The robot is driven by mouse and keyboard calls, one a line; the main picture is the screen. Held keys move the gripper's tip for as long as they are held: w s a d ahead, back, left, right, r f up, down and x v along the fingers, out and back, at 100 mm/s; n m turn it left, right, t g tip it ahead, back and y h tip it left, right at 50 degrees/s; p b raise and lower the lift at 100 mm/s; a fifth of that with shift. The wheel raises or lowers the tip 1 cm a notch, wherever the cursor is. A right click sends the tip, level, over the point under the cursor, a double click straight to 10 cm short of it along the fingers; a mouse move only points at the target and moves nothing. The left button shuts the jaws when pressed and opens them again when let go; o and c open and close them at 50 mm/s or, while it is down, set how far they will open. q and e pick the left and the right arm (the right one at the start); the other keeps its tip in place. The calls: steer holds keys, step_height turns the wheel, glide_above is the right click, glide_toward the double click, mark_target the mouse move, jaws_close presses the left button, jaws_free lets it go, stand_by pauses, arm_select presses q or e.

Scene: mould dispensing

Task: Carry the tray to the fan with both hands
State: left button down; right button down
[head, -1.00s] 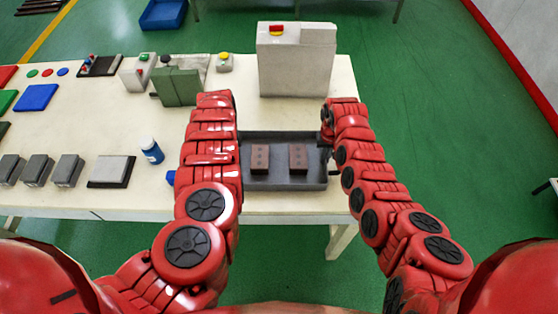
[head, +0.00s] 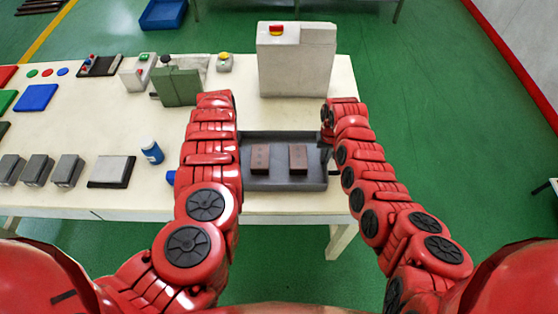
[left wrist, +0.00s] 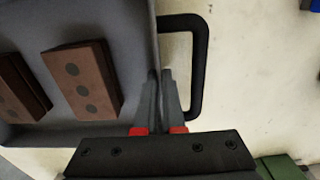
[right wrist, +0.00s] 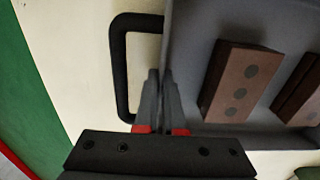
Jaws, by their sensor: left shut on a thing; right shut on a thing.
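The dark grey tray (head: 284,183) is at the right end of the table, between my two arms, with two brown blocks in it, a left one (head: 260,158) and a right one (head: 298,158). My left gripper (left wrist: 162,85) is shut on the tray's side wall, beside the black loop handle (left wrist: 203,60). My right gripper (right wrist: 160,85) is shut on the opposite side wall, beside the other black handle (right wrist: 118,70). In the head view the left forearm hides the left gripper and the tray's left edge. I cannot tell which thing is the fan.
A tall pale box (head: 296,65) with a red button stands behind the tray. A green machine (head: 178,86) and a small button box (head: 225,62) are to its left. A blue bottle (head: 151,150) stands left of my left arm. Bare table lies between tray and box.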

arm_select(q)
steer(key=shift+r, duration=0.1)
arm_select(e)
steer(key=shift+r, duration=0.15)
